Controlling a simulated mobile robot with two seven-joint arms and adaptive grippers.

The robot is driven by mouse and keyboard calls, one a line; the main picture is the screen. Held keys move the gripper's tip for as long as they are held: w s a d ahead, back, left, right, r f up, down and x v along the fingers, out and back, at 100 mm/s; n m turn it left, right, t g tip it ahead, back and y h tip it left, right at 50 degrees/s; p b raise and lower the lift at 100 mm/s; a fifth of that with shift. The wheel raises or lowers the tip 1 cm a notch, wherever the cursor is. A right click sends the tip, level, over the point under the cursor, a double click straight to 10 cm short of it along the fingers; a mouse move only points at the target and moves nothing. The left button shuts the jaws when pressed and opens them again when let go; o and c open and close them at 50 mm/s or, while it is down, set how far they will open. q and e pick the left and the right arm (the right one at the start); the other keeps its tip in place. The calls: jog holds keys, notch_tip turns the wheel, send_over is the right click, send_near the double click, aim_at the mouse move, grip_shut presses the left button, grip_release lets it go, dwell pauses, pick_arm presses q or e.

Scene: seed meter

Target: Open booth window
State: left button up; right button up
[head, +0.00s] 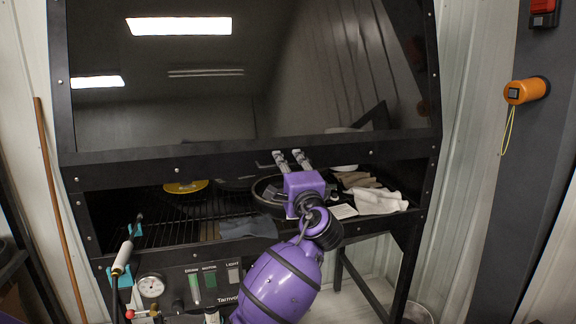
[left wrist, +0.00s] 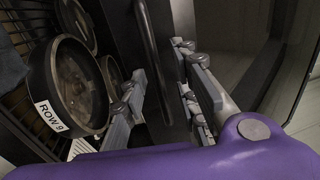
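The booth window (head: 250,90) is a large dark glass pane in a black frame and is down. Its bottom rail (head: 130,162) spans the booth front, above an open slot. A dark bar handle (left wrist: 153,55) shows in the left wrist view and runs between the fingers of my left gripper (left wrist: 155,75), with gaps visible on both sides. My left gripper (head: 291,160) is open at the rail in the head view, where its fingers largely hide the handle. My right gripper is not in view.
Below the window are a wire grate (head: 185,212), a yellow disc (head: 185,187), a round pan labelled ROW 9 (left wrist: 72,85) and cloths (head: 378,201). A control panel with a gauge (head: 151,286) is at lower front. An orange device (head: 526,91) hangs on the right post.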

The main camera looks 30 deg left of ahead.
pick_arm(q)
jog(key=shift+c, duration=0.5)
grip_shut()
